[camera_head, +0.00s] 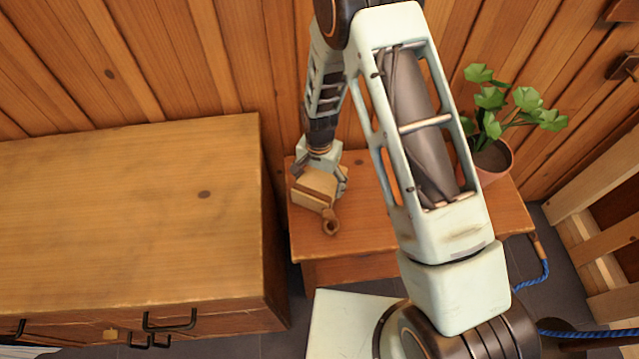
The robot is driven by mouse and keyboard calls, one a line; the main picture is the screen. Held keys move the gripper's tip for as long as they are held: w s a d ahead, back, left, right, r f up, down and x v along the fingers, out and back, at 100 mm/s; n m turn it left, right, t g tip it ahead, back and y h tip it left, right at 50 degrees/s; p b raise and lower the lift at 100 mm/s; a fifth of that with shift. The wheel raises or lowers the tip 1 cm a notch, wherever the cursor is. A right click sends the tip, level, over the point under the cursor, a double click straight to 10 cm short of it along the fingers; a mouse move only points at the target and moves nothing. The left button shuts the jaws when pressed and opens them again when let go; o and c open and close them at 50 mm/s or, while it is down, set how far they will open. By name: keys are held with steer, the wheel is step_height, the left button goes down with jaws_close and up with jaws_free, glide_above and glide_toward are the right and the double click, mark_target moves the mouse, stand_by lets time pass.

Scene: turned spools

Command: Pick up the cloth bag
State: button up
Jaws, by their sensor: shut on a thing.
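A small tan, boxy thing (314,190), which I take to be the cloth bag, is at the left end of the small wooden table (365,229). A brown part with a round, ring-like end sticks out from it toward the front. My gripper (320,179) reaches down from above and is shut on the tan thing, with fingers on its left and right sides. The gripper hides its upper back part. I cannot tell whether it touches the tabletop or hangs just above it.
A large wooden cabinet (130,215) stands close on the left, higher than the small table. A potted plant (493,160) stands at the table's right end, behind my arm. A plank wall is close behind.

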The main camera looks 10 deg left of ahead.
mark_target(325, 193)
steer(key=shift+r, duration=0.5)
steer(key=s+r, duration=0.1)
steer(key=r, duration=0.1)
steer(key=s+d+r, duration=0.1)
steer(key=r, duration=0.2)
steer(key=s+d+r, duration=0.1)
steer(key=s+r, duration=0.1)
steer(key=shift+r, duration=0.15)
steer(key=s+d+r, duration=0.4)
steer(key=s, duration=0.4)
steer(key=shift+s+d+r, duration=0.15)
steer(key=shift+s+d, duration=0.05)
steer(key=shift+d, duration=0.15)
steer(key=shift+w, duration=0.1)
